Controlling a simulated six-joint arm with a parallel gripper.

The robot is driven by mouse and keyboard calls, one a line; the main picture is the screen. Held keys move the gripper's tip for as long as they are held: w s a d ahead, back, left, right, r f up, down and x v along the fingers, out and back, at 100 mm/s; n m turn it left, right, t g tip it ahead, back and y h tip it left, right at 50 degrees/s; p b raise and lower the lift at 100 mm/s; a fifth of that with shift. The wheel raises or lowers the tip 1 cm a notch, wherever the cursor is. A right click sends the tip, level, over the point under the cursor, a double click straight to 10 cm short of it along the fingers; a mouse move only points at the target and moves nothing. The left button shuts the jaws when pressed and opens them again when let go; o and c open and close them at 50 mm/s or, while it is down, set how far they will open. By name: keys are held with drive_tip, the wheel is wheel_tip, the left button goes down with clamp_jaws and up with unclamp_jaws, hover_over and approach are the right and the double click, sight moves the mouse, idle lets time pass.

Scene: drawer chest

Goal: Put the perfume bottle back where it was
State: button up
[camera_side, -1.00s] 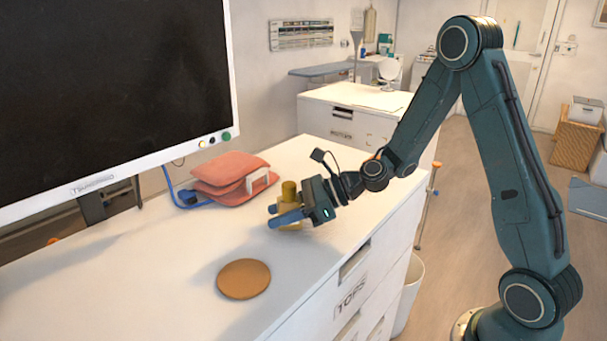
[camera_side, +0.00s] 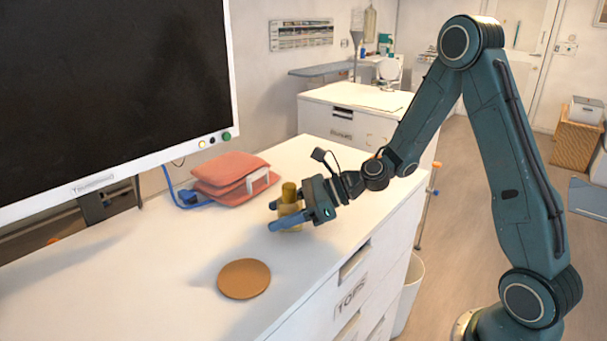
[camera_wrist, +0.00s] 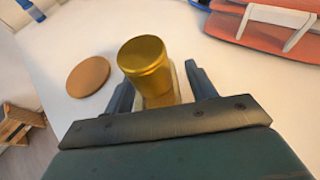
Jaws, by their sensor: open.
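The perfume bottle (camera_side: 290,207) has a gold cap and a pale yellowish body, and stands upright on the white chest top. My gripper (camera_side: 281,217) is low over the top with its blue fingers open on either side of the bottle. In the wrist view the bottle's gold cap (camera_wrist: 144,62) shows between the two fingers of my gripper (camera_wrist: 160,84), with a gap to the finger on the right. The lower body is partly hidden by the gripper. A round brown disc (camera_side: 244,279) lies flat and empty nearer the front; the wrist view shows it too (camera_wrist: 88,76).
Folded salmon-pink cloth items (camera_side: 232,177) with a white band lie behind the bottle, beside a blue cord (camera_side: 190,201). A monitor (camera_side: 115,95) overhangs the left side. The white top (camera_side: 150,270) is clear around the disc. The chest's front edge runs along the right.

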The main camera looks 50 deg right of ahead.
drive_tip(key=shift+v, duration=6)
drive_tip(key=shift+a, duration=0.1)
drive_tip(key=shift+s+a+n+g, duration=0.15)
drive_tip(key=shift+a+n+g, duration=0.2)
drive_tip(key=shift+n, duration=0.25)
drive_tip(key=s+a+n, duration=0.1)
drive_tip(key=n, duration=0.1)
drive_tip(key=s+a+n+g+h, duration=0.1)
drive_tip(key=n, duration=0.1)
drive_tip(key=s+a+n+g+h, duration=0.1)
drive_tip(key=n, duration=0.2)
drive_tip(key=shift+a+g, duration=0.15)
drive_tip(key=shift+g, duration=0.1)
drive_tip(key=s+d+r+n+h, duration=0.1)
drive_tip(key=s+r+n+h, duration=0.2)
drive_tip(key=s+n, duration=0.5)
drive_tip(key=s+d+r+n+h, duration=0.1)
drive_tip(key=s+r+n+h, duration=0.3)
drive_tip(key=s+n, duration=0.3)
drive_tip(key=shift+s+n+g+h, duration=0.3)
drive_tip(key=shift+s+n+g, duration=0.1)
drive_tip(key=shift+n, duration=1.5)
drive_tip(key=shift+w, duration=0.1)
